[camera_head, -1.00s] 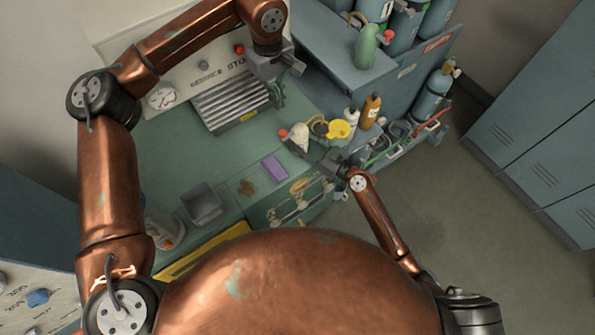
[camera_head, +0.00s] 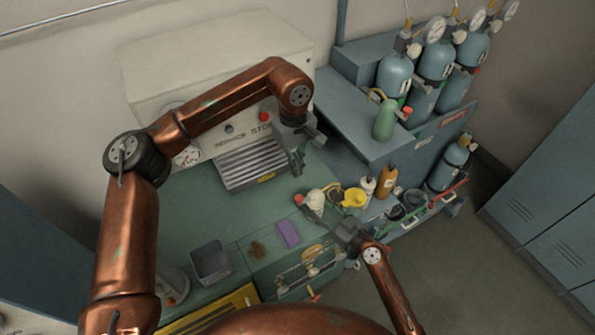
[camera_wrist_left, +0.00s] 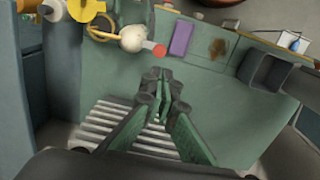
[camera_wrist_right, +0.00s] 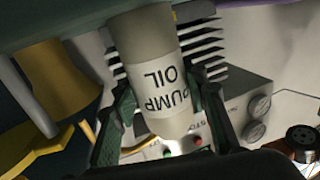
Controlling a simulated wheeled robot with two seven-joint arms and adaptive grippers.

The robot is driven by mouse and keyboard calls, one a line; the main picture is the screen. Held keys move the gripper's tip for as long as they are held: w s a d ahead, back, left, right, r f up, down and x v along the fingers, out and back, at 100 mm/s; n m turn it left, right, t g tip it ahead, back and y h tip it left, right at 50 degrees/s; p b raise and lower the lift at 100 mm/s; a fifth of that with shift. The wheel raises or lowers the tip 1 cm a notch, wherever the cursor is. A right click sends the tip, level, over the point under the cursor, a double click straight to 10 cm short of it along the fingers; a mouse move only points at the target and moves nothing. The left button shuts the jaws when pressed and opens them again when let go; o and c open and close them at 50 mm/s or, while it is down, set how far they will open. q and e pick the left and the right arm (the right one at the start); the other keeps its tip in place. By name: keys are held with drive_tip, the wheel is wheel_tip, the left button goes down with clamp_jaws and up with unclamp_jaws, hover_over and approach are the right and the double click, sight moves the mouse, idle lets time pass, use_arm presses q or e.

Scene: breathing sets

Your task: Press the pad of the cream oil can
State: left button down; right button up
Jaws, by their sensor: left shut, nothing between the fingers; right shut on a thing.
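The cream oil can (camera_head: 315,200) has a red pad (camera_head: 298,199) at its left end in the head view. My right gripper (camera_head: 325,217) is shut around its body; the right wrist view shows the can (camera_wrist_right: 158,72) with a "PUMP OIL" label between the fingers. I cannot tell whether it touches the bench. My left gripper (camera_head: 298,168) is shut and empty, above the bench near the ribbed grille and apart from the can. In the left wrist view, the can (camera_wrist_left: 133,38) and its red pad (camera_wrist_left: 158,49) lie beyond the fingertips (camera_wrist_left: 160,80).
A yellow funnel-like vessel (camera_head: 354,197), white bottle (camera_head: 367,187) and orange bottle (camera_head: 386,182) stand close right of the can. A purple block (camera_head: 288,234) and grey bin (camera_head: 211,262) are on the green bench (camera_head: 200,207). A green can (camera_head: 385,120) stands on the cabinet.

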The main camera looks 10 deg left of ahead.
sight(298, 198)
use_arm(q)
drive_tip(key=f, duration=1.1)
drive_tip(key=shift+s+d+f, duration=0.1)
drive_tip(key=shift+d+f, duration=0.1)
drive_tip(key=shift+d, duration=0.05)
drive_tip(key=shift+s+f, duration=0.1)
drive_tip(key=shift+f, duration=1.2)
wheel_tip(298, 198, up, 15)
drive_tip(key=shift+w+a+f, duration=0.2)
drive_tip(key=shift+a, duration=0.1)
idle(0.3)
